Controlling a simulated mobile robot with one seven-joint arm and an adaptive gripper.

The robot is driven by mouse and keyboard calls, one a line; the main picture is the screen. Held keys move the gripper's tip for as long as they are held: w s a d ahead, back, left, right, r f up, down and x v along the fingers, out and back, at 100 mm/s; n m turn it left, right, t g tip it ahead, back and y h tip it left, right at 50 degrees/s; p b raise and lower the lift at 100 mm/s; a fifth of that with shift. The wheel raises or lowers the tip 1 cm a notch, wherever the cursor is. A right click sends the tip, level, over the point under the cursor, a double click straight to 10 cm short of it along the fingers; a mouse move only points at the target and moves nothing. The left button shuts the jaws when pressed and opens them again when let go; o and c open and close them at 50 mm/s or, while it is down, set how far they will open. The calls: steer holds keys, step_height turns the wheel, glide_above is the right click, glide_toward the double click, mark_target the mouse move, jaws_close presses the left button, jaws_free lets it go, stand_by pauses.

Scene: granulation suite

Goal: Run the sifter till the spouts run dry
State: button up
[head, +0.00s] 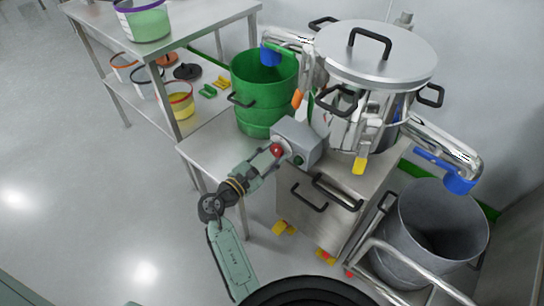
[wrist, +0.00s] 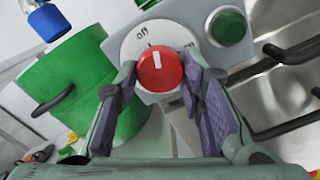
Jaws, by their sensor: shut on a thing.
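The sifter (head: 372,62) is a steel drum with a lid and handles, on a steel cabinet. Its grey control box (head: 305,137) carries a red knob (wrist: 160,72) and a green button (wrist: 229,27). My gripper (wrist: 160,66) has its fingers on both sides of the knob and is shut on it. The knob's white mark points up, slightly left, roughly toward the "Off" label (wrist: 142,32). The left spout (head: 285,37) has a blue end above a green bin (head: 262,98). The right spout (head: 440,145) has a blue end above a grey bin (head: 440,225). I cannot see any flow.
A steel bench (head: 205,140) holds the green bin. A shelved rack (head: 190,22) at the left holds several tubs, including a green-filled one (head: 145,20). A trolley rail (head: 410,268) surrounds the grey bin at lower right. The floor at left is clear.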

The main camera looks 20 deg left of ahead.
steer(key=m+b, duration=0.2)
steer(key=m, duration=0.1)
steer(key=shift+f+m, duration=0.15)
steer(key=shift+m, duration=0.25)
steer(key=m+b, duration=0.2)
steer(key=m, duration=0.1)
steer(key=shift+m+b, duration=0.3)
steer(key=shift+b, duration=0.1)
steer(key=m+b, duration=0.3)
steer(key=m, duration=0.1)
steer(key=shift+r+m+b, duration=0.25)
steer(key=shift+m+b, duration=0.75)
steer(key=shift+m, duration=0.2)
steer(key=o, duration=1.1)
steer(key=shift+o, duration=0.2)
steer(key=v, duration=1.2)
